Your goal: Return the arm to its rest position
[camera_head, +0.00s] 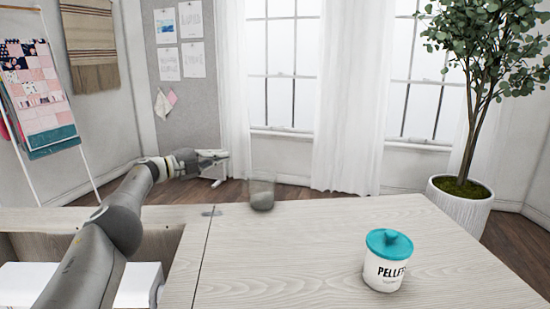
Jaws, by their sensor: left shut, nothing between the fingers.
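My left arm comes in from the lower left and reaches forward over the cabinet. My left gripper (212,157) is at its end, held out above the far edge of the cabinet top, in front of the grey board. Its fingers look shut and nothing shows between them. My right gripper does not show in this view.
The wooden cabinet top (300,245) is mostly clear. A white jar with a teal lid (389,262) stands at right. An open compartment (150,243) lies under my arm.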

